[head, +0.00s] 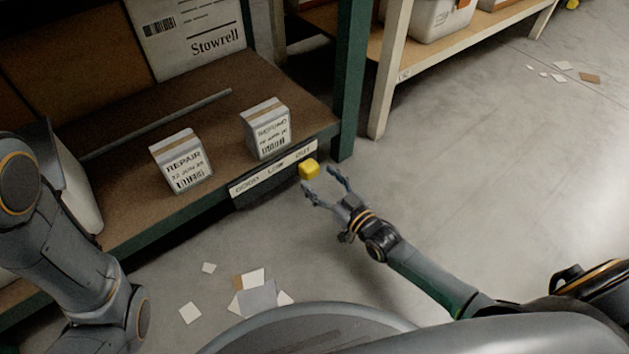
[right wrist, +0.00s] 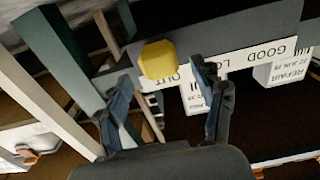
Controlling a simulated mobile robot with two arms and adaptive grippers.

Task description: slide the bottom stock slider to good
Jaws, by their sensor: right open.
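The stock slider has a yellow knob (head: 309,170) at the right end of a white label strip (head: 272,171) on the shelf's front edge. The strip reads GOOD, LOW, OUT from left to right, and the knob is by OUT. My right gripper (head: 319,179) is open just in front and to the right of the knob. In the right wrist view the yellow knob (right wrist: 158,60) shows ahead, between the spread fingers; I cannot tell whether they touch it. My left arm shows at the left, but its gripper is out of view.
Two boxes, one marked REPAIR (head: 182,163), the other (head: 266,128) near the label strip, stand on the brown shelf (head: 220,105). A green post (head: 349,80) rises right of the knob. Paper scraps (head: 256,298) lie on the floor.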

